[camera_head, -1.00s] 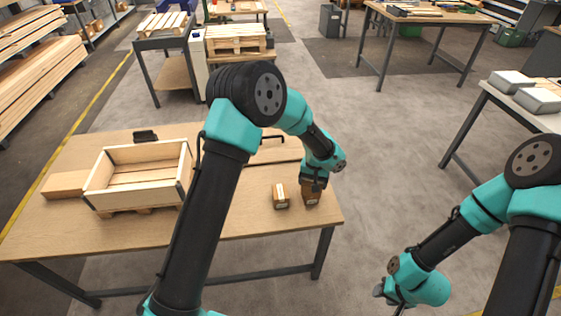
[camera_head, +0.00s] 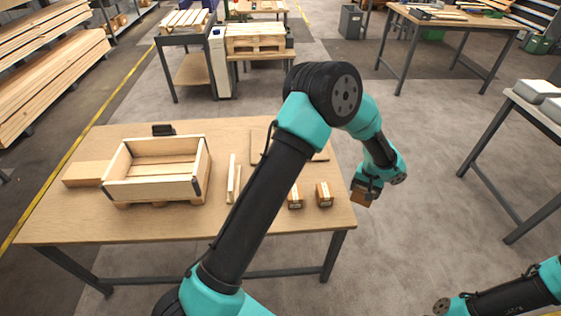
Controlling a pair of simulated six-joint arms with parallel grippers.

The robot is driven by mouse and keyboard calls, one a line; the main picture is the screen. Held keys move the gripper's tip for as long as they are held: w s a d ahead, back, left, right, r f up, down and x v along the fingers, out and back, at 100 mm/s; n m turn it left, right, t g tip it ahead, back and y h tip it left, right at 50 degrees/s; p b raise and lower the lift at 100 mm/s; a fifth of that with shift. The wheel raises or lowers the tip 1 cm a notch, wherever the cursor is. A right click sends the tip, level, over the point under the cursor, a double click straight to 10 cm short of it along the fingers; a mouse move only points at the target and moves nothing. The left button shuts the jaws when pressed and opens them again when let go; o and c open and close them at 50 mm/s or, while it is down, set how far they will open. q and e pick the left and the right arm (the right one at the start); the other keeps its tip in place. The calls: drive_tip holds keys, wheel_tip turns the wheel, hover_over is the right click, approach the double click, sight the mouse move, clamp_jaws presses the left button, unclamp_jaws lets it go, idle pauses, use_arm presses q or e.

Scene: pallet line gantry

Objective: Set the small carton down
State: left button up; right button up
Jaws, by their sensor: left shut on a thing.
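My left gripper (camera_head: 366,187) is shut on a small brown carton (camera_head: 361,198). In the picture the carton shows just past the right edge of the wooden table (camera_head: 110,222), against the grey floor. Its upper part is hidden by the gripper.
An open wooden crate (camera_head: 157,187) stands on the table's left half, with a flat brown box (camera_head: 87,174) beside it. Wooden slats (camera_head: 233,180) and a flat board (camera_head: 258,148) lie behind my left arm. The table's front left is bare.

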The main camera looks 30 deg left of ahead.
use_arm(q)
drive_tip(key=w+a+r+n, duration=0.1)
drive_tip(key=a+n, duration=0.6)
drive_tip(key=a, duration=2.4)
drive_tip(key=shift+w+r, duration=0.2)
drive_tip(key=shift+w, duration=0.5)
drive_tip(key=shift+f, duration=3.15)
drive_tip(key=shift+f, duration=1.85)
drive_tip(key=shift+f, duration=0.1)
